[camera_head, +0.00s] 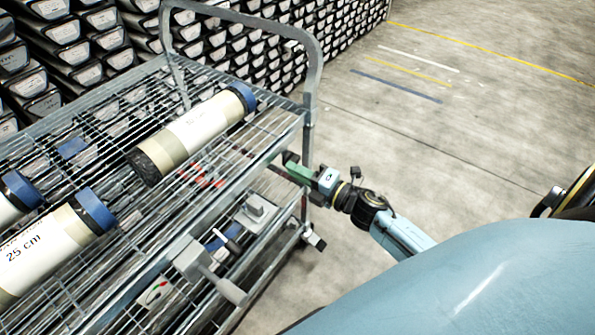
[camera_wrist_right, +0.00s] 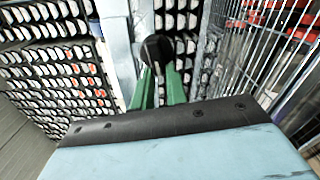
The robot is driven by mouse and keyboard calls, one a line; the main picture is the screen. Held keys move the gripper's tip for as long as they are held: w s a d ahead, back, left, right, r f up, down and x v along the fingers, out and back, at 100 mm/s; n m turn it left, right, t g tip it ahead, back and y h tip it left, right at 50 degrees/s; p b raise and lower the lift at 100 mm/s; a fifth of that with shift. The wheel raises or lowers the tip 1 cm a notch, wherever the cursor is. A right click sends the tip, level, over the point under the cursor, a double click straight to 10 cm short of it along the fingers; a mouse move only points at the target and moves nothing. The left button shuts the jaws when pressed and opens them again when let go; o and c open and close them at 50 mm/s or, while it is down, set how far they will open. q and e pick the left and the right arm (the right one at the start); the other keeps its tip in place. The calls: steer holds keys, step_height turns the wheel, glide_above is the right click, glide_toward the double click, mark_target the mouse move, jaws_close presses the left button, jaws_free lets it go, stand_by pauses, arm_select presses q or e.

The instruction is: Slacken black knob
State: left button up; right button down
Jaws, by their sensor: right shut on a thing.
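The black knob (camera_wrist_right: 157,48) shows in the right wrist view as a dark round piece on the grey post of the cart. My right gripper (camera_wrist_right: 160,75) has green fingers, one on each side of the knob, and is shut on it. In the head view my right gripper (camera_head: 290,165) is at the cart's right side, by the upright post; the knob is hidden there. My left gripper is not in view.
The grey wire cart (camera_head: 255,160) carries liner tubes on its top shelf, including one with a blue cap (camera_head: 240,95). Racks of dark trays (camera_head: 60,55) stand behind. The concrete floor (camera_head: 430,130) to the right is clear.

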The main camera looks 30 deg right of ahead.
steer(key=c, duration=1.4)
jaws_free()
